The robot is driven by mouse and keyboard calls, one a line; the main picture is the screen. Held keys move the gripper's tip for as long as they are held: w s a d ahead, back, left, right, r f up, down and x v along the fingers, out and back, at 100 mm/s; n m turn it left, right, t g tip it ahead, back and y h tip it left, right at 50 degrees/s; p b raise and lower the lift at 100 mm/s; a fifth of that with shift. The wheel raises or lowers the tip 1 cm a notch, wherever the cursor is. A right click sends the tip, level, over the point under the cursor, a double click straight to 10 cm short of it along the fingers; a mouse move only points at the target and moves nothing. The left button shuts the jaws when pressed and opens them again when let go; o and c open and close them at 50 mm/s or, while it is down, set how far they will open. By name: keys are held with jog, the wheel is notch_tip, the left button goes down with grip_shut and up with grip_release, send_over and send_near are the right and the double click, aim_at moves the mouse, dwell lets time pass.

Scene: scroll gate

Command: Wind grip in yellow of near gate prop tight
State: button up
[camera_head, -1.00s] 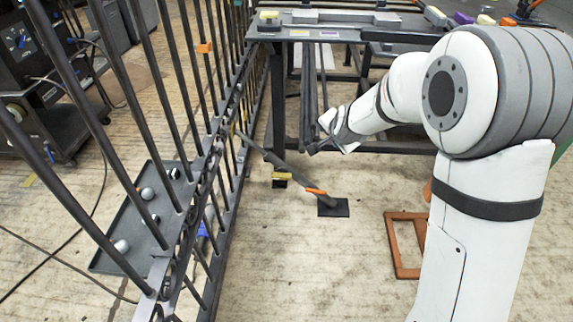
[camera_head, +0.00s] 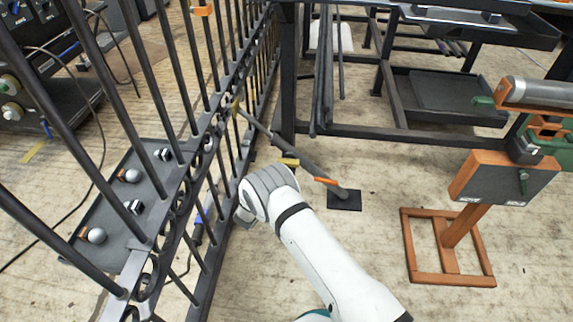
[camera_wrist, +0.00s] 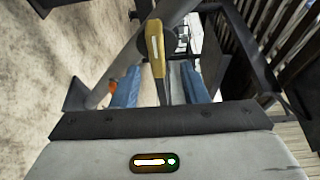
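The near gate prop (camera_head: 305,160) is a grey bar slanting from the black gate (camera_head: 215,128) down to a square floor plate (camera_head: 345,200). It has an orange band near its foot. The yellow grip (camera_head: 290,162) shows just above my wrist in the head view. In the wrist view, the yellow grip (camera_wrist: 155,48) stands upright in front of a dark round hub on the prop (camera_wrist: 122,70). My gripper (camera_wrist: 158,80) has two blue fingers wide apart, with the grip's lower end between them. I cannot tell any contact. The head view mostly hides my gripper.
A grey tray (camera_head: 125,205) with several knobs or balls is beyond the gate bars at left. A dark workbench frame (camera_head: 375,135) stands behind the prop. An orange-brown stand (camera_head: 455,240) is at right. Floor between stand and prop is clear.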

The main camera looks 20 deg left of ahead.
jog(key=shift+w+d+f+b, duration=0.15)
jog(key=shift+w+b, duration=0.4)
jog(key=shift+w, duration=0.6)
jog(key=shift+w+d+f+b, duration=0.15)
jog(key=shift+w+b, duration=0.35)
jog(key=shift+w, duration=0.7)
jog(key=shift+w+d+f+b, duration=0.1)
jog(key=shift+w+d+b, duration=0.15)
jog(key=shift+w+b, duration=0.6)
jog(key=shift+w+p, duration=0.3)
jog(key=shift+c, duration=0.4)
grip_shut()
